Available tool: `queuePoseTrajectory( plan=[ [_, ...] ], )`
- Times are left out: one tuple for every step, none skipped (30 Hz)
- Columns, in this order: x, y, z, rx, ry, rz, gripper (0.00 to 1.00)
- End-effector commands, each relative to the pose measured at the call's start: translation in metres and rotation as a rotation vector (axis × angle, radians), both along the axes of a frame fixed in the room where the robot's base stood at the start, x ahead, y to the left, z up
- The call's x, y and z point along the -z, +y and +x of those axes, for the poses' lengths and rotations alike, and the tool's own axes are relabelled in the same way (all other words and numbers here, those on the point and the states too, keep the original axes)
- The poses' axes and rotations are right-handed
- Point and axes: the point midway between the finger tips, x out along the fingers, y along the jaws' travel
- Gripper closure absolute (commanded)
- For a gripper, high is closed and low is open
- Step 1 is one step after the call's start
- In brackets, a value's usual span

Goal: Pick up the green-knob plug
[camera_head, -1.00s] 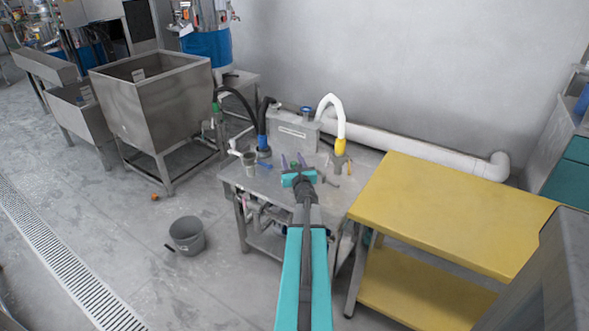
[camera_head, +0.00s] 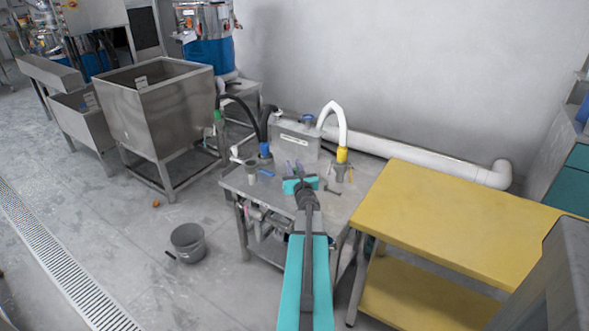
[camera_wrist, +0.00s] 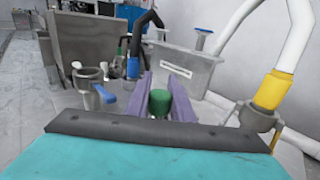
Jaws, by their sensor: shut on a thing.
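The green-knob plug (camera_wrist: 159,102) shows in the wrist view as a dark green cylinder between the two purple fingers of my gripper (camera_wrist: 162,96). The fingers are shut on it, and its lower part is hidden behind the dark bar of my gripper. In the head view my gripper (camera_head: 294,168) is over the grey metal table (camera_head: 336,196), and the plug is too small and covered to make out there. I cannot tell whether the plug is clear of the table.
A grey metal box (camera_head: 296,139) stands behind my gripper. A cup-like fitting with a blue handle (camera_wrist: 90,88) is to the left; a yellow-collared white hose (camera_wrist: 277,88) sits in a fitting to the right. A yellow table (camera_head: 450,215) stands at right, a bucket (camera_head: 187,240) on the floor.

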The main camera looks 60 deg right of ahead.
Motion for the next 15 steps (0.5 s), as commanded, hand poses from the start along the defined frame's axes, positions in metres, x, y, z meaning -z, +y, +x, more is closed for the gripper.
queuePoseTrajectory(
  plan=[
    [-0.004,0.0,0.0,0.0,-0.001,-0.002,1.0],
    [-0.007,0.0,0.0,-0.001,0.0,-0.003,1.0],
    [-0.01,0.0,0.0,-0.001,0.0,-0.004,1.0],
    [-0.013,0.001,0.0,-0.001,-0.001,-0.003,1.0],
    [-0.016,0.001,0.0,0.0,-0.001,-0.004,1.0],
    [-0.02,0.001,0.0,-0.001,0.001,-0.004,1.0],
    [-0.024,0.001,0.0,0.0,-0.001,-0.004,1.0],
    [-0.028,0.001,0.0,0.0,0.0,-0.004,1.0],
    [-0.034,0.001,-0.001,0.0,0.0,-0.004,1.0],
    [-0.031,0.006,-0.003,0.0,0.0,-0.001,1.0],
    [-0.03,0.01,-0.005,0.0,0.001,-0.001,1.0],
    [-0.031,0.014,-0.007,0.0,0.001,-0.001,1.0],
    [-0.031,0.017,-0.008,0.0,0.0,-0.001,1.0],
    [-0.031,0.021,-0.01,-0.001,0.0,-0.001,1.0],
    [-0.032,0.025,-0.012,-0.001,0.0,-0.001,1.0]
  ],
)
